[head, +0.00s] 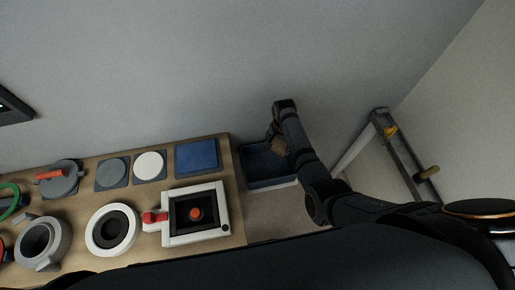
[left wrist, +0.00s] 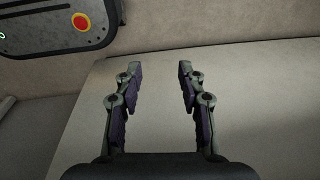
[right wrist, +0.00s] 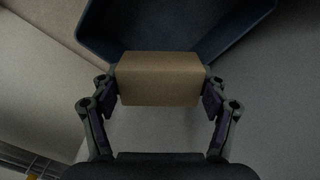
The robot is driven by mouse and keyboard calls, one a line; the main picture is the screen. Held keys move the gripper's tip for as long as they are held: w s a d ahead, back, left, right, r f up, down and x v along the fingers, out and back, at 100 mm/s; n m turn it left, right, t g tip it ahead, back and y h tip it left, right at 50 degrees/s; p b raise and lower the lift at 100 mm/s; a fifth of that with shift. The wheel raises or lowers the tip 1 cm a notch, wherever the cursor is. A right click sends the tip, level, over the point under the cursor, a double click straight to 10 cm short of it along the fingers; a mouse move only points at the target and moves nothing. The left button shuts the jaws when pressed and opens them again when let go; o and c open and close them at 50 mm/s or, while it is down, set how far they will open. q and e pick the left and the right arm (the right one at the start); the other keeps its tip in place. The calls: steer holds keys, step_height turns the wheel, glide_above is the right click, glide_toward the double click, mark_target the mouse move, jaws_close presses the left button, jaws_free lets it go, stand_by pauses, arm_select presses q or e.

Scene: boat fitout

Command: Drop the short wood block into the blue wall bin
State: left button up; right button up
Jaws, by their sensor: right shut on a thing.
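The short wood block (right wrist: 160,78) is a plain brown block, held between the fingers of my right gripper (right wrist: 160,100). The block's height above the bin's rim is hard to tell. My left gripper (left wrist: 160,85) is open and empty in its wrist view; it is not seen in the head view.
A wood bench (head: 238,215) left of the bin carries a white framed box with a red knob (head: 196,213), round fittings, and a blue square plate (head: 197,156). A grey metal frame (head: 400,155) stands right of my right arm. The wall is behind the bin.

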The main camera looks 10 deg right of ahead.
steer(key=shift+s+a+r+p, duration=0.2)
steer(key=shift+s+a+p, duration=0.3)
steer(key=shift+a, duration=0.45)
arm_select(q)
steer(key=s+d, duration=0.2)
steer(key=s, duration=0.3)
arm_select(e)
step_height(320, 180, down, 6)
steer(key=s+b, duration=0.1)
steer(key=b, duration=0.5)
steer(key=shift+s+a+b, duration=0.15)
steer(key=shift+a+b, duration=0.15)
steer(key=shift+b, duration=0.05)
arm_select(q)
steer(key=f, duration=0.1)
steer(key=w+f, duration=0.1)
steer(key=f, duration=0.3)
steer(key=shift+w+a+f, duration=0.25)
steer(key=shift+w+a, duration=0.05)
arm_select(e)
steer(key=o, duration=1.2)
arm_select(q)
steer(key=shift+w, duration=0.1)
arm_select(e)
step_height(320, 180, up, 8)
steer(key=shift+f, duration=0.25)
